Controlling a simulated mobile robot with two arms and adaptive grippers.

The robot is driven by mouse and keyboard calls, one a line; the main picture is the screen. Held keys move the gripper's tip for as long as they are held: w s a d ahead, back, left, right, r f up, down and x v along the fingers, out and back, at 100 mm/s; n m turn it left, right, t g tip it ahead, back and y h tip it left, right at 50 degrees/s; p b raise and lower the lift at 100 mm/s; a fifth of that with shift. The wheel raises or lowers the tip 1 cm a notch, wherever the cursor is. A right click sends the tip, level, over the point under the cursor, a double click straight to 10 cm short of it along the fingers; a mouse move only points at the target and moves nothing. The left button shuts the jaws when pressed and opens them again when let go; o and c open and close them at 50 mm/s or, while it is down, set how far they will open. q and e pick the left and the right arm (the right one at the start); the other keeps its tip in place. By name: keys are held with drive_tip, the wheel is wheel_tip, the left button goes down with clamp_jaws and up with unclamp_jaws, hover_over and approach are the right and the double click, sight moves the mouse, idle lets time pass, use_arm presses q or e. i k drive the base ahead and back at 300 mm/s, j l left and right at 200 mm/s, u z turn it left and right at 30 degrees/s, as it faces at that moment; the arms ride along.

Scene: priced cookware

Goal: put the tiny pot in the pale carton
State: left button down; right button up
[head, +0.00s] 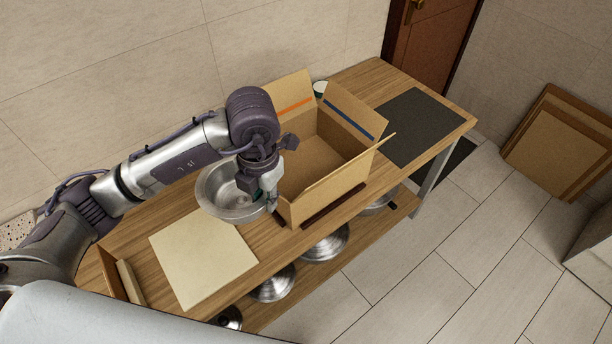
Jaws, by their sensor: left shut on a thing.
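A round silver metal pot (221,200) is at the left side of the open pale carton (312,201), over the wooden table. My left gripper (269,194) is shut on the pot's right side, close to the carton's near left corner. I cannot tell whether the pot touches the table or hangs just above it. The carton's flaps stand open, one with an orange stripe and one with a blue stripe. The visible part of its inside looks empty. My left arm hides part of the carton's left side. My right gripper is out of view.
A pale square board (203,260) lies on the table (385,83) left of the carton. Several metal lids or pans (326,243) sit on the lower shelf.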

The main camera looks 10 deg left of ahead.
sight(309, 175)
drive_tip(key=i+l, duration=0.25)
drive_tip(key=i, duration=0.2)
drive_tip(key=i+l, duration=0.25)
drive_tip(key=i, duration=0.25)
